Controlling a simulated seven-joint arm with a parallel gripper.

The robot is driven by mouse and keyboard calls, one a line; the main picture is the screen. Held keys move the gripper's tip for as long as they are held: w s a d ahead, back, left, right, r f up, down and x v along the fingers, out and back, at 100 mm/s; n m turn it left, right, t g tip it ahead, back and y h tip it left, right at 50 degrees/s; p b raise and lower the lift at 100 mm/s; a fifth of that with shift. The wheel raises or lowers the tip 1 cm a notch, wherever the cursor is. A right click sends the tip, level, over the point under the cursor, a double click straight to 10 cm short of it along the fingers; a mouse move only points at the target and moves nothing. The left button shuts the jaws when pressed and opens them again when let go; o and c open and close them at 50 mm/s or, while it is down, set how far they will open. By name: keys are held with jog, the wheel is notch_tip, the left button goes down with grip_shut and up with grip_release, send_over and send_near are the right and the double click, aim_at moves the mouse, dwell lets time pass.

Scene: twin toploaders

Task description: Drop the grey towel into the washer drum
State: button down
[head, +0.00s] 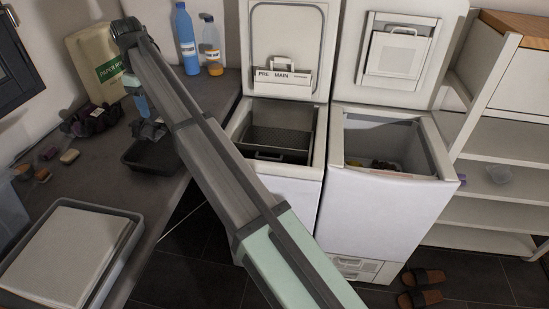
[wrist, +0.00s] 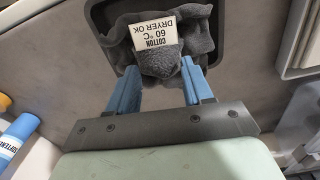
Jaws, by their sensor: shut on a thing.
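The grey towel (wrist: 160,62) bears a white label reading "COTTON 60 °C DRYER OK". In the wrist view my gripper (wrist: 158,80) is shut on a bunched part of it between blue fingers. The towel is over a dark tray (wrist: 97,18); I cannot tell whether it still touches the tray. In the head view my gripper (head: 146,112) is over the same tray (head: 150,164) on the left counter, with the towel (head: 151,131) small below it. The left toploader (head: 277,184), marked "PRE MAIN" in its lid, stands open. Its dark drum opening (head: 275,132) is right of my arm.
The right toploader (head: 385,215) is also open, with some items inside. Shelves (head: 500,150) stand at right.

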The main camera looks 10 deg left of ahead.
dwell(0.3)
jog(key=w+d+f, duration=0.6)
jog(key=w+d, duration=0.4)
jog(key=d, duration=0.1)
jog(key=w+d+f, duration=0.6)
jog(key=w+d, duration=0.3)
jog(key=d, duration=0.2)
jog(key=w+d+f, duration=0.6)
jog(key=w+d, duration=0.4)
jog(key=d, duration=0.1)
jog(key=f, duration=0.6)
jog(key=shift+d, duration=0.4)
jog(key=shift+r, duration=0.1)
jog(key=shift+c, duration=1.9)
grip_release()
